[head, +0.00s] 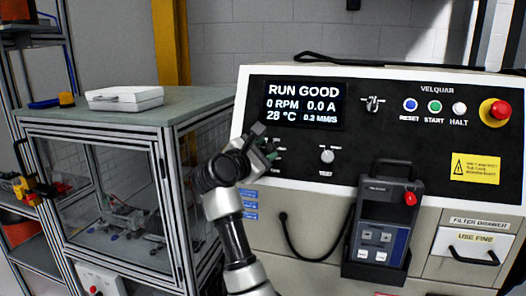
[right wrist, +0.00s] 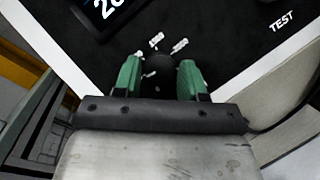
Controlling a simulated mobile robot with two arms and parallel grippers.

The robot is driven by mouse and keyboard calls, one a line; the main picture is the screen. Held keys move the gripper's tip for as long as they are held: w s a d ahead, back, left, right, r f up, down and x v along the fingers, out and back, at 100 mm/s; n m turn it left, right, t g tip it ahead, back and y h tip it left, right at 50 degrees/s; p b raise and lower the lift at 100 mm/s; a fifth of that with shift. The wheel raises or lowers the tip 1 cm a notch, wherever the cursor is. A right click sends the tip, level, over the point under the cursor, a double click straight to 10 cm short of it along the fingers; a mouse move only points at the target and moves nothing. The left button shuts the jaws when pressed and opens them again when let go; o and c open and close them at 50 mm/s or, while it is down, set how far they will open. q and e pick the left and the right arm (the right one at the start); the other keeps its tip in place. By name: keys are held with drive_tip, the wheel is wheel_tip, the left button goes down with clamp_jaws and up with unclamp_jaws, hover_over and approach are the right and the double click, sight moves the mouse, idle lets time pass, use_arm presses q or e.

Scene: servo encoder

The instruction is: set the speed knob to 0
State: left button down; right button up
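On the control panel (head: 300,180), a dark round knob (right wrist: 158,65) with small white marks around it shows in the right wrist view. I cannot read its label, so I cannot confirm it is the speed knob. My right gripper (right wrist: 158,78) is open, its green fingers on either side of the knob, with gaps visible. In the head view my right gripper (head: 264,143) covers most of that spot. The display (head: 303,104) reads RUN GOOD, 0 RPM, 0.0 A, 28 °C. My left gripper is not in view.
A rotary switch (head: 372,103), several buttons and a red emergency stop (head: 495,113) are farther right. A handheld pendant (head: 385,215) hangs below.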

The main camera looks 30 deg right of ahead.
drive_tip(key=c, duration=0.5)
drive_tip(key=shift+c, duration=0.2)
drive_tip(key=shift+n, duration=0.3)
drive_tip(key=shift+s+n+t, duration=0.1)
drive_tip(key=shift+n+t, duration=0.7)
drive_tip(key=shift+n, duration=0.4)
drive_tip(key=shift+n+t+p, duration=0.6)
drive_tip(key=shift+n+p, duration=0.1)
drive_tip(key=shift+n, duration=0.4)
drive_tip(key=n+t+y+p, duration=0.1)
drive_tip(key=n+p, duration=0.2)
drive_tip(key=n+t+y+p, duration=0.1)
drive_tip(key=n+p, duration=0.1)
drive_tip(key=p, duration=0.1)
drive_tip(key=n+t+y+p, duration=0.1)
drive_tip(key=n+t+p, duration=0.1)
drive_tip(key=n+p, duration=0.1)
drive_tip(key=shift+s+d+r+n+y+p, duration=0.2)
drive_tip(key=shift+s+n+y+p, duration=0.05)
drive_tip(key=shift+n+y+p, duration=0.05)
drive_tip(key=shift+f+n+t+y+p, duration=0.25)
drive_tip(key=shift+n+t+y+p, duration=0.05)
drive_tip(key=shift+n+p, duration=0.45)
drive_tip(key=o, duration=0.9)
